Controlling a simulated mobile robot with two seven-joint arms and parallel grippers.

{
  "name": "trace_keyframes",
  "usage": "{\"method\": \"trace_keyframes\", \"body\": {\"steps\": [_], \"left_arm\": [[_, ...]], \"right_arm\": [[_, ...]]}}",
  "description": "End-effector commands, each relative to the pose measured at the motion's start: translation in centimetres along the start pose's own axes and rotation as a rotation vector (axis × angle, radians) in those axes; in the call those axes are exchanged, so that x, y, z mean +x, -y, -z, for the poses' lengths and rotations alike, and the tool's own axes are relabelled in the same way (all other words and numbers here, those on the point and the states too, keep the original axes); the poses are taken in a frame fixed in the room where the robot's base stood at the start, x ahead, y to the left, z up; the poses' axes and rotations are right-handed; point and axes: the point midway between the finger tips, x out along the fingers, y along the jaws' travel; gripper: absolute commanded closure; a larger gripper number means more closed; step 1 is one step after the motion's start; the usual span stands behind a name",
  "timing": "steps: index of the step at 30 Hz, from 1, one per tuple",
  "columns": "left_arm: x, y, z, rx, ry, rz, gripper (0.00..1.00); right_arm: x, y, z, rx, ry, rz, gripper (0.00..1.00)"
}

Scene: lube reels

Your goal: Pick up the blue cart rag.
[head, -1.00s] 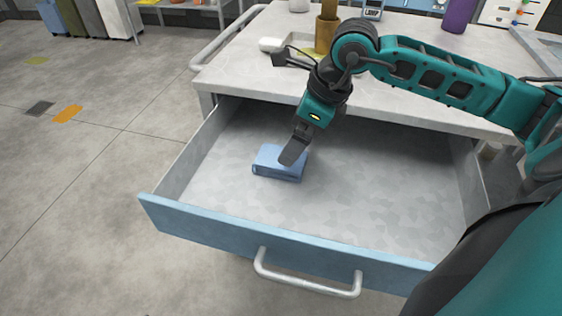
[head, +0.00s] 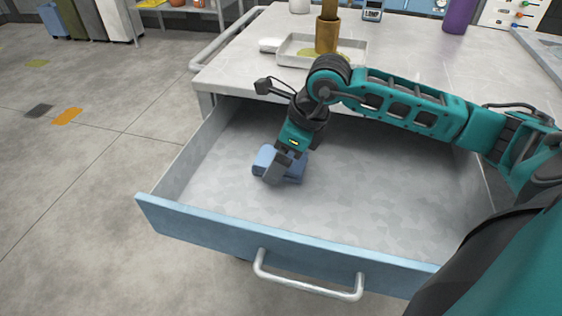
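The blue cart rag (head: 298,166), a folded light-blue block, lies on the floor of the open drawer (head: 365,200), left of its middle. My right gripper (head: 273,170) reaches down over the rag, with a grey finger in front of its middle. The finger hides part of the rag, and the far finger is not clearly seen. I cannot tell whether the gripper is open or closed on the rag. The rag appears to rest on the drawer floor. My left gripper is not in view.
The drawer has a blue front (head: 210,228) with a silver handle (head: 308,280). The cart top (head: 425,70) overhangs the drawer's back. On it stand a tray (head: 295,48), a brown cylinder (head: 327,32) and a purple container (head: 456,16). The rest of the drawer looks empty.

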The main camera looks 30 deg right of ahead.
Motion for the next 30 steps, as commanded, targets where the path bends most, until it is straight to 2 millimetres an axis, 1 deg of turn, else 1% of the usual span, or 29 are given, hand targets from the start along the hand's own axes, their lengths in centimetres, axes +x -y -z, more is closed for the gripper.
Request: {"method": "trace_keyframes", "body": {"steps": [12, 22, 30], "left_arm": [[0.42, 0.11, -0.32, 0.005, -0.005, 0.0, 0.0], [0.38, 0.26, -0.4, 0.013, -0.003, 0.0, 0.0], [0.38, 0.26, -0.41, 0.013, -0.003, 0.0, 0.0]], "right_arm": [[0.42, -0.01, 0.19, 0.0, 0.0, 0.0, 0.0], [0.41, 0.0, 0.18, 0.0, 0.0, 0.0, 0.0], [0.41, 0.0, 0.18, 0.0, 0.0, 0.0, 0.26]]}}
